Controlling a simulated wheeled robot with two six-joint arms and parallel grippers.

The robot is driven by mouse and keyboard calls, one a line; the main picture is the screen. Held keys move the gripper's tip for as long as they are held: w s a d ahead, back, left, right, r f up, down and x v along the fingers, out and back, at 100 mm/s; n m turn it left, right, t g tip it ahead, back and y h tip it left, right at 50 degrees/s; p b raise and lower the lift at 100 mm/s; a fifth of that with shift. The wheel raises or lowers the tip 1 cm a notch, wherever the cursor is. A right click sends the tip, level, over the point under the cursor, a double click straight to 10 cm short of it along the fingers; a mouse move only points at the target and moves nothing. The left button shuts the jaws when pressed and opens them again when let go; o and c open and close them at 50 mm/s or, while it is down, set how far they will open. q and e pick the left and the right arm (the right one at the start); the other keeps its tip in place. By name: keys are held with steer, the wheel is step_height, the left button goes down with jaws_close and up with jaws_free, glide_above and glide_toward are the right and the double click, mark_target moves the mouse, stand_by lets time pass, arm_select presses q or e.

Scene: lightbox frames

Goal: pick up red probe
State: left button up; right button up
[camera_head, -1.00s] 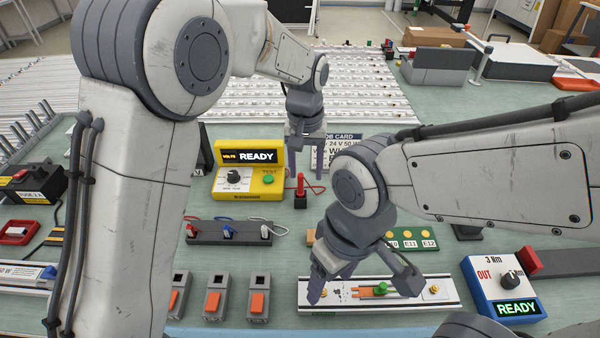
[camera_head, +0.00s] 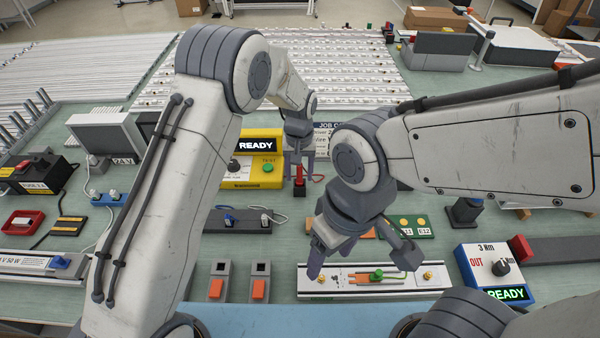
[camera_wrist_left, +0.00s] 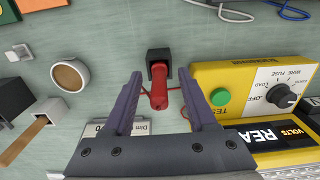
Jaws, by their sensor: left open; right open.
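The red probe (camera_head: 299,178) stands upright in a small dark holder (camera_head: 299,191), right of the yellow tester (camera_head: 257,180). A red lead runs from it. My left gripper (camera_head: 299,167) is open above and around the probe's top. In the left wrist view the probe (camera_wrist_left: 158,88) lies between the two spread fingers (camera_wrist_left: 160,78), with a gap on both sides. Its holder (camera_wrist_left: 159,57) shows beyond the fingertips. My right gripper (camera_head: 360,262) is open and empty over the pale rail fixture (camera_head: 330,281) with a green knob.
The yellow tester, showing READY, stands close beside the left fingers, and also shows in the wrist view (camera_wrist_left: 235,75). A dark block with plugs (camera_head: 237,221) lies in front. A blue torque unit (camera_head: 495,272) stands at the right. A job card stands behind the probe.

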arm_select(q)
steer(key=shift+f, duration=0.6)
jaws_close()
steer(key=shift+r, duration=0.15)
